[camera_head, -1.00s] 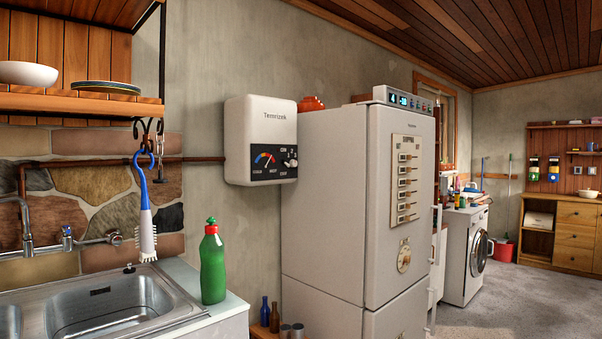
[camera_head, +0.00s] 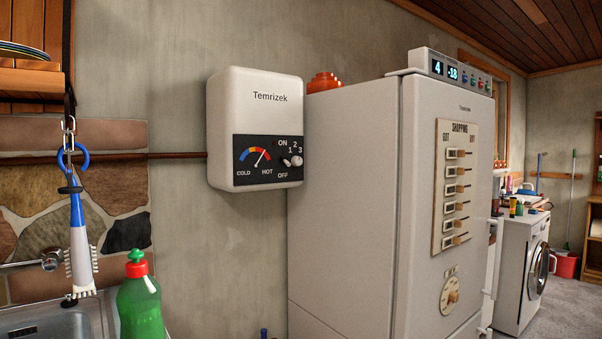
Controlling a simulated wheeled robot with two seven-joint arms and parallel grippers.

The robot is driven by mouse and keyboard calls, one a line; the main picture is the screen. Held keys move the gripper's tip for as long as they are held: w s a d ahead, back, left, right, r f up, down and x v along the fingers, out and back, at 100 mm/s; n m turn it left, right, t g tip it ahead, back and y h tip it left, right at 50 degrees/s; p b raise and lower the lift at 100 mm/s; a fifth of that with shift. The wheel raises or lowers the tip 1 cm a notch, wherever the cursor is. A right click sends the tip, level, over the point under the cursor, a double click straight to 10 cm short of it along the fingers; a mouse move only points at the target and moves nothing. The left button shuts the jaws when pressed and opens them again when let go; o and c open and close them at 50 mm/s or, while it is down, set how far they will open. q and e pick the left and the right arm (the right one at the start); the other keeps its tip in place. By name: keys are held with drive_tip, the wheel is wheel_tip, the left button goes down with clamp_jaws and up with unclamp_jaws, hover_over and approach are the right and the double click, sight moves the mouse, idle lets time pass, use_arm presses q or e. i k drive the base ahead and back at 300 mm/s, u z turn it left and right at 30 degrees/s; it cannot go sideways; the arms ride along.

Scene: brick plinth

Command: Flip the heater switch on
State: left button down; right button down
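The heater (camera_head: 255,105) is a white wall box marked "Temrizek", left of the fridge in the head view. Its dark panel (camera_head: 241,176) carries a COLD to HOT gauge (camera_head: 256,157) and, at the right, a small light switch (camera_head: 292,161) with ON and OFF labels and the numbers 1, 2 and 3. The switch is small in the picture, and I cannot tell its exact setting. Neither of my grippers is in view.
A tall fridge (camera_head: 345,200) stands close to the right of the heater. A green bottle (camera_head: 140,300) stands below left by the sink (camera_head: 60,322). A brush (camera_head: 80,235) hangs at the left. The wall below the heater is clear.

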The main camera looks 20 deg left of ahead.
sight(283, 159)
drive_tip(key=u, duration=0.8)
drive_tip(key=i, duration=1.15)
drive_tip(key=u, duration=1.1)
